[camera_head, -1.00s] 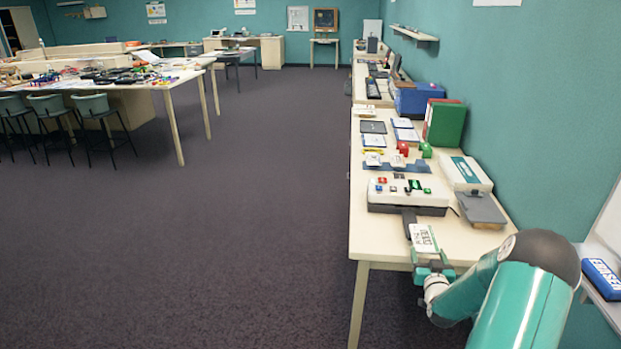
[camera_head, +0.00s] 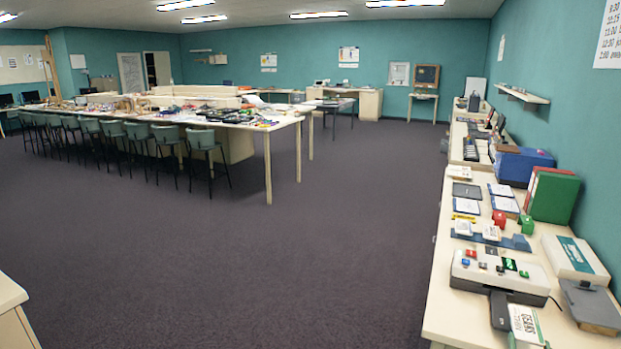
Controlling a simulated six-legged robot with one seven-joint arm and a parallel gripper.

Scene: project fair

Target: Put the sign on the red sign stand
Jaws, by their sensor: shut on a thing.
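The sign (camera_head: 526,324), a white card with dark print and a green edge, is at the bottom right, beyond the front of the white device. Only a sliver of my gripper (camera_head: 514,343) shows at the bottom edge, at the near end of the sign; it is shut on the sign.
The white device (camera_head: 499,274) with coloured buttons and a dark front piece (camera_head: 500,311) lies between. A blue rack (camera_head: 515,242) with white cards, a white box (camera_head: 575,259), a grey slab (camera_head: 592,305) and a green binder (camera_head: 556,197) crowd the table. Floor left is clear.

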